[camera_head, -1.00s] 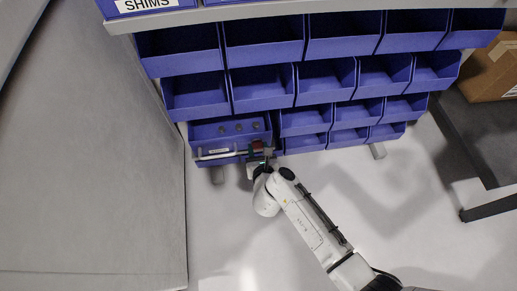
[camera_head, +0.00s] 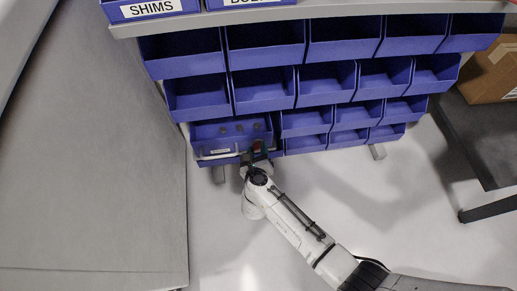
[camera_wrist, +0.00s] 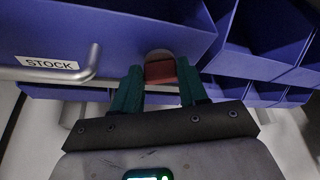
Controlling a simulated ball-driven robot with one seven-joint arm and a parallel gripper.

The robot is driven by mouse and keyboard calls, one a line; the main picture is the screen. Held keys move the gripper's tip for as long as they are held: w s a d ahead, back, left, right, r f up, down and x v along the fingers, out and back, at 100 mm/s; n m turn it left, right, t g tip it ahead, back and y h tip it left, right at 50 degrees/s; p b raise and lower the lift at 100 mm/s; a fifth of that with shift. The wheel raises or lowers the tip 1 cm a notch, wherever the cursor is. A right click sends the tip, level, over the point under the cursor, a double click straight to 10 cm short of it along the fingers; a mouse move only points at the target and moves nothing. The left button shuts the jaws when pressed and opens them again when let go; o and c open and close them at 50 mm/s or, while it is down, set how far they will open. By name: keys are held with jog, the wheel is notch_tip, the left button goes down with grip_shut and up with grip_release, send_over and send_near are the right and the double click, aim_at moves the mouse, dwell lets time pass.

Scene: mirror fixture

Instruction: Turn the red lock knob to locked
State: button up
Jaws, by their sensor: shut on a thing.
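The red lock knob (camera_wrist: 160,70) shows in the wrist view on the front of a blue drawer (camera_wrist: 110,24), below a rounded cut-out. Its visible face is a short red block, roughly level; its lock markings cannot be seen. My gripper (camera_wrist: 160,80) has its two green fingers on either side of the knob, closed on it. In the head view my gripper (camera_head: 256,154) is at the right end of the drawer front, and a bit of the red knob (camera_head: 257,146) shows behind the fingers.
A metal bar handle (camera_wrist: 92,65) and a STOCK label (camera_wrist: 47,63) are left of the knob. Blue bins (camera_head: 305,122) stand close on the right and above. A grey panel (camera_head: 90,160) stands at left. Open floor lies below.

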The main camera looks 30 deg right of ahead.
jog(key=n, duration=0.1)
jog(key=n+h, duration=0.1)
jog(key=shift+w+a+f+n+h+b, duration=0.15)
jog(key=shift+a+f+n+h+b, duration=0.15)
jog(key=shift+n+b, duration=0.1)
jog(key=shift+a+f+n+h+b, duration=0.15)
jog(key=shift+n+h+b, duration=0.5)
jog(key=shift+n, duration=0.35)
jog(key=n+b, duration=0.1)
jog(key=n+h, duration=0.1)
jog(key=shift+f+n+b, duration=0.25)
jog(key=shift+n+b, duration=0.1)
jog(key=shift+n, duration=0.05)
jog(key=shift+n+t+h+b, duration=0.55)
jog(key=shift+n+t+b, duration=0.2)
jog(key=shift+n, duration=0.45)
jog(key=o, duration=1.1)
jog(key=shift+c, duration=0.2)
